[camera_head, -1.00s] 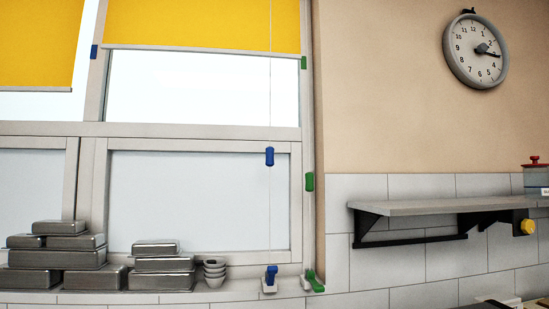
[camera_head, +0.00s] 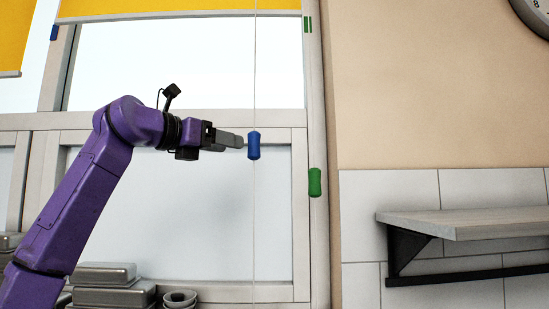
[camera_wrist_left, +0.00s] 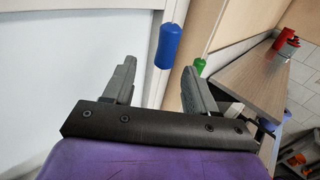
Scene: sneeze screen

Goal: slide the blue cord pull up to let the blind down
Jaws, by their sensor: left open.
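The blue cord pull (camera_head: 254,145) hangs on a thin vertical cord in front of the window frame. In the left wrist view the blue pull (camera_wrist_left: 168,46) shows beyond the fingertips, between them in the picture. My left gripper (camera_head: 240,141) comes in from the left at the pull's height, with its fingertips close to the pull's left side. Its fingers (camera_wrist_left: 155,82) are apart with nothing between them; whether they touch the pull I cannot tell. The yellow blind (camera_head: 190,6) is at the top of the window. My right gripper is not in view.
A green cord pull (camera_head: 315,182) hangs to the right by the window's edge. Metal containers (camera_head: 105,275) and small bowls (camera_head: 180,298) stand on the sill below. A wall shelf (camera_head: 470,222) juts out at the right.

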